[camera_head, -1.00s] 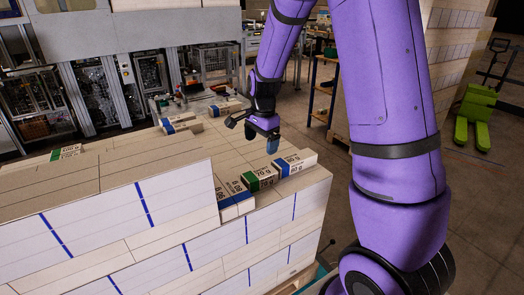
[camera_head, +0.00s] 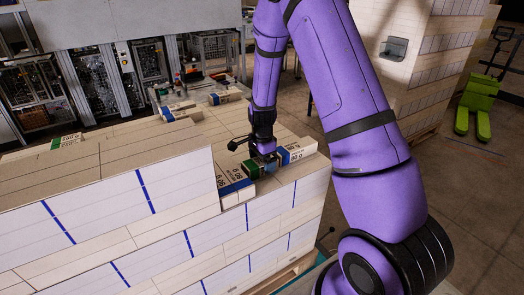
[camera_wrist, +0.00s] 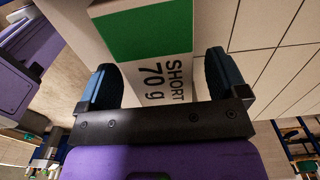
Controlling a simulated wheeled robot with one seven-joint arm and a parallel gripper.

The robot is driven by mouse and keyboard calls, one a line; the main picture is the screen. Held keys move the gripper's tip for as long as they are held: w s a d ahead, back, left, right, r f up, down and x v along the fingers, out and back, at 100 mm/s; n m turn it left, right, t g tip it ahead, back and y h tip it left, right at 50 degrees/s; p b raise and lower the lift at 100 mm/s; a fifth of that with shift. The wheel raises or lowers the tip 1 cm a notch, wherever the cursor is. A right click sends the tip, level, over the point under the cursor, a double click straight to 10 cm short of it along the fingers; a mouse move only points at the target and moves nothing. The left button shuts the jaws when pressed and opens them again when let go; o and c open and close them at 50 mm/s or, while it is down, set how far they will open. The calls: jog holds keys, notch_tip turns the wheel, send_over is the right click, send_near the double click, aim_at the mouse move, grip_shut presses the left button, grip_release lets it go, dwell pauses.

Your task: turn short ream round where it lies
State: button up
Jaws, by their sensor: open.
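The short ream is a white pack with a green band and the print "SHORT 70 g"; it shows large in the wrist view (camera_wrist: 150,38) and partly behind my gripper in the head view (camera_head: 251,169). It lies on top of the stack of reams (camera_head: 120,165), near its right end. My gripper (camera_wrist: 163,85) is open, with one blue-padded finger on each side of the ream's printed end. Gaps show between pads and ream sides, most clearly on the right. In the head view my gripper (camera_head: 262,164) is down at the ream and hides part of it.
Other labelled reams (camera_head: 180,111) lie at the back. A tall stack (camera_head: 425,70) and a green pallet truck (camera_head: 478,100) stand right.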

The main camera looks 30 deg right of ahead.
jog(key=shift+f, duration=0.95)
jog(key=c, duration=1.2)
jog(key=shift+o, duration=0.2)
jog(key=shift+r, duration=0.1)
jog(key=shift+r, duration=0.1)
jog(key=n, duration=0.4)
jog(key=shift+w, duration=0.15)
jog(key=shift+w+n, duration=0.1)
jog(key=shift+n, duration=0.9)
